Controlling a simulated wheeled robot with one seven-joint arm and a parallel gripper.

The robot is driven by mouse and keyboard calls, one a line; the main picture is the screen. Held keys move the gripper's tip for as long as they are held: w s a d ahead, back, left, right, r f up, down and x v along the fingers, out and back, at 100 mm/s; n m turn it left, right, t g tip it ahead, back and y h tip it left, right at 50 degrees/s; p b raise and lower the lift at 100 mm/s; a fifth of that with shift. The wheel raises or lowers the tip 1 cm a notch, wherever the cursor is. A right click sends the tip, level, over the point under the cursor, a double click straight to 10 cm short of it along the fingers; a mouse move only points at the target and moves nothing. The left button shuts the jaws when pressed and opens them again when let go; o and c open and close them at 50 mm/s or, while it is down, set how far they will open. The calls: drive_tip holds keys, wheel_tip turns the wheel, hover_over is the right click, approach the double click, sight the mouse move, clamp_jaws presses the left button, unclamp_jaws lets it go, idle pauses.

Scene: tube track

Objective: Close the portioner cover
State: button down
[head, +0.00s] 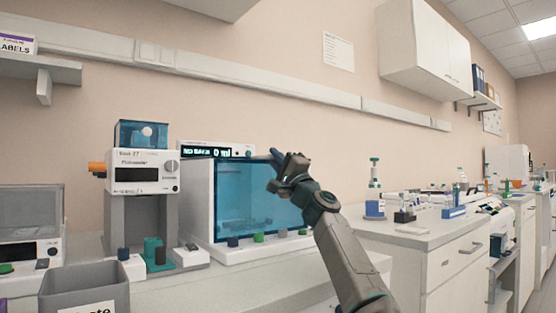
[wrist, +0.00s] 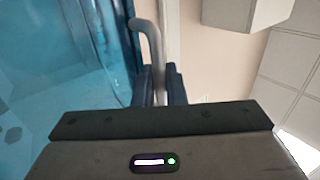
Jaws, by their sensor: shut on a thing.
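The portioner (head: 198,190) is a white box with a lit display, standing on the bench in the middle of the head view. Its cover (head: 240,185) is a clear blue pane over the front, and it fills the left of the wrist view (wrist: 60,60). I cannot tell exactly how far the cover stands from closed. My gripper (head: 276,158) is at the cover's upper right. In the wrist view my gripper (wrist: 158,82) is shut on a grey curved handle (wrist: 150,35) beside the pane's edge. My fingers hide the lower part of the handle.
A white photometer (head: 143,172) with an orange knob stands left of the portioner. A grey bin (head: 85,285) is at the front left. Small coloured knobs or caps (head: 258,238) line the portioner's front base. Another bench (head: 400,235) stands to the right.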

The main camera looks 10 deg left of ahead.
drive_tip(key=shift+w+a+f, duration=0.15)
drive_tip(key=shift+f, duration=0.25)
drive_tip(key=c, duration=1.6)
unclamp_jaws()
drive_tip(key=shift+r, duration=0.1)
